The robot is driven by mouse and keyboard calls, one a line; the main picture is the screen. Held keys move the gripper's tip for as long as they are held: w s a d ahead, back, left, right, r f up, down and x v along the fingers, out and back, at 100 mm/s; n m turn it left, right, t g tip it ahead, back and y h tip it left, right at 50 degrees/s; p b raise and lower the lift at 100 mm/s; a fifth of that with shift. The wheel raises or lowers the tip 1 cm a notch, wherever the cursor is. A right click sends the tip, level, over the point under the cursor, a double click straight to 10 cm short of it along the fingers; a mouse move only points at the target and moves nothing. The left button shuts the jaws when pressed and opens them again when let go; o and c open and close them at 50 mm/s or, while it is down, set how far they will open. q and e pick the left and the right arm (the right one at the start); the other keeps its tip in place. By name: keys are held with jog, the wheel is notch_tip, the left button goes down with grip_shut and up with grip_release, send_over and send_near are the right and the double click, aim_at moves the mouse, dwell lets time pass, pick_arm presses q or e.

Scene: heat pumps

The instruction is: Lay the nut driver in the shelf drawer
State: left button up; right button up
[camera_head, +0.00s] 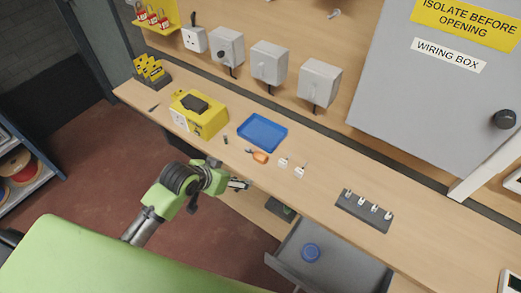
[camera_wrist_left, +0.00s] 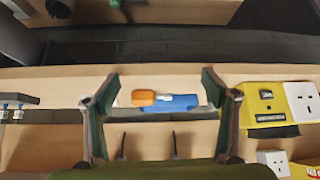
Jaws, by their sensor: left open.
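An orange-handled tool that looks like the nut driver (camera_head: 259,157) lies on the wooden bench, just in front of a blue tray (camera_head: 263,132). My left gripper (camera_head: 238,184) is open and empty at the bench's front edge, short of the tool. In the left wrist view the tool appears between its spread fingers (camera_wrist_left: 160,86). A grey drawer (camera_head: 342,264) stands pulled out below the bench, with a blue round item (camera_head: 310,252) inside. My right gripper is not in view.
A yellow box (camera_head: 206,113) stands left of the tray. Small white parts (camera_head: 299,171) lie right of the tool, and a dark rack (camera_head: 364,211) lies farther right. Grey boxes (camera_head: 319,84) and a wiring box (camera_head: 440,95) are on the back wall.

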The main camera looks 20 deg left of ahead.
pick_arm(q)
notch_tip(320, 180, up, 8)
jog(key=d+r, duration=0.1)
jog(key=d, duration=0.1)
jog(key=m+h+p, duration=0.1)
jog(key=p, duration=0.1)
send_near(255, 153)
jog(key=shift+w+d+f+t, duration=0.2)
jog(key=shift+w+d+f, duration=0.25)
jog(key=shift+f, duration=0.15)
jog(key=shift+w+d+f+t, duration=0.2)
jog(key=shift+w+d+f, duration=0.25)
jog(key=shift+f, duration=0.2)
jog(key=shift+w+f, duration=0.3)
jog(key=shift+f, duration=0.1)
jog(key=shift+w+f+p, duration=0.3)
jog(key=shift+p, duration=0.25)
jog(key=x, duration=0.1)
jog(key=p+x, duration=0.1)
jog(key=x, duration=0.1)
jog(key=shift+a+f, duration=0.15)
jog(key=shift+a, duration=0.05)
jog(key=shift+w+f, duration=0.4)
jog(key=shift+f, duration=0.05)
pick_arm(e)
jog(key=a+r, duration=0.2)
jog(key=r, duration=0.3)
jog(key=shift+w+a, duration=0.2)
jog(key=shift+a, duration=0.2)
